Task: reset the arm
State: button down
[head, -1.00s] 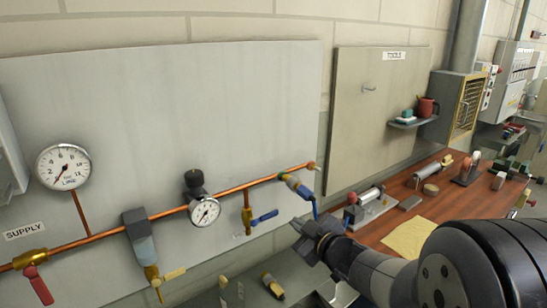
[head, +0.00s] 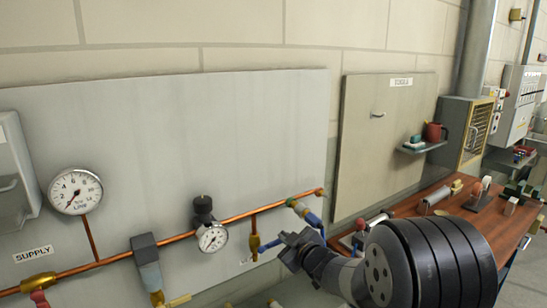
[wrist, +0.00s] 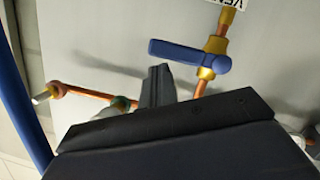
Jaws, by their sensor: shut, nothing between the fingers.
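My gripper (head: 292,246) is shut and empty at the end of my arm, which comes in from the lower right of the head view. It is in front of the lower right part of the grey pipe panel (head: 170,130), near a blue-handled valve (head: 262,246). In the wrist view the dark gripper (wrist: 158,85) points at the panel, and the blue-handled valve (wrist: 190,54) shows above and to the right of it. I cannot tell whether the gripper touches anything.
A copper pipe (head: 110,257) runs along the panel with gauges and valves. A blue hose (wrist: 20,105) hangs at the left of the wrist view. A wooden workbench (head: 408,208) with tools stands behind my arm. A tool board (head: 380,150) is on the wall.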

jog(key=shift+w+a, duration=0.1)
jog(key=shift+w, duration=0.1)
jog(key=shift+s, duration=0.1)
jog(key=b+v, duration=0.1)
jog(key=v, duration=0.9)
jog(key=p+x, duration=0.1)
jog(key=x, duration=0.9)
jog(key=s+a+r+n+t+b, duration=0.2)
jog(key=s+a+r+n+b, duration=0.1)
jog(key=a+n, duration=0.3)
jog(key=shift+s+r+n+h+b, duration=0.3)
jog(key=shift+s+r+n+h, duration=0.1)
jog(key=shift+s+r+n, duration=0.15)
jog(key=shift+f, duration=0.1)
dwell(0.4)
